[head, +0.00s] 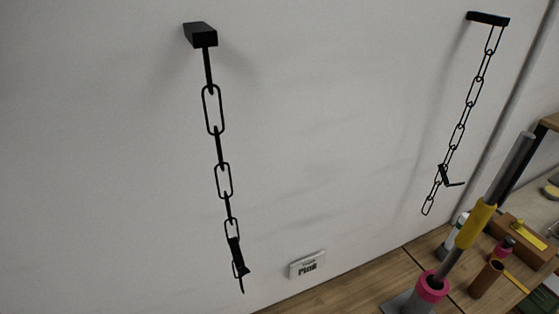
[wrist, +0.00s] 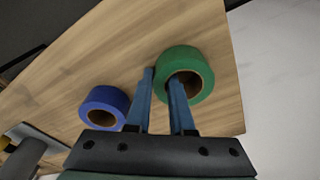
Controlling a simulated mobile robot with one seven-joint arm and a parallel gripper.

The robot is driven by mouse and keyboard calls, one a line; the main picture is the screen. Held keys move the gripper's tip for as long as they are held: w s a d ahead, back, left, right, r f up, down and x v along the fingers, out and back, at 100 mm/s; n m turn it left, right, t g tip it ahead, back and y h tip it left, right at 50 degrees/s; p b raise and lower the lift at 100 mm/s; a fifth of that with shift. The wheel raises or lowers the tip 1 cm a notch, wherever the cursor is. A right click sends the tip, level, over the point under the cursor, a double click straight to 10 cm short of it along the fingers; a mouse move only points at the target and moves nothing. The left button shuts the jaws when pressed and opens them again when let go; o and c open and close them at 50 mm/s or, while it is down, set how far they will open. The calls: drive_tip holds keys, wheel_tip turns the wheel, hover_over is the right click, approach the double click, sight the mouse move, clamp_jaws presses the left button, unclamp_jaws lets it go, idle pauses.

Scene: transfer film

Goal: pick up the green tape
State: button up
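The green tape (wrist: 204,64) is a roll with a brown core, in the wrist view near the edge of a wooden tabletop (wrist: 150,30). My gripper (wrist: 163,78) has two blue fingers, one on each side of the roll's left wall. The right finger dips into the core hole and the left one lies along the outside. Both fingers appear to touch the wall. I cannot tell whether the roll rests on the wood or is slightly raised. Neither the green tape nor my gripper shows in the head view.
A blue tape roll (wrist: 103,97) lies left of my gripper. Two black chains hang on the white wall (head: 330,120).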

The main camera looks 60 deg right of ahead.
clamp_jaws()
drive_tip(key=shift+r, duration=0.15)
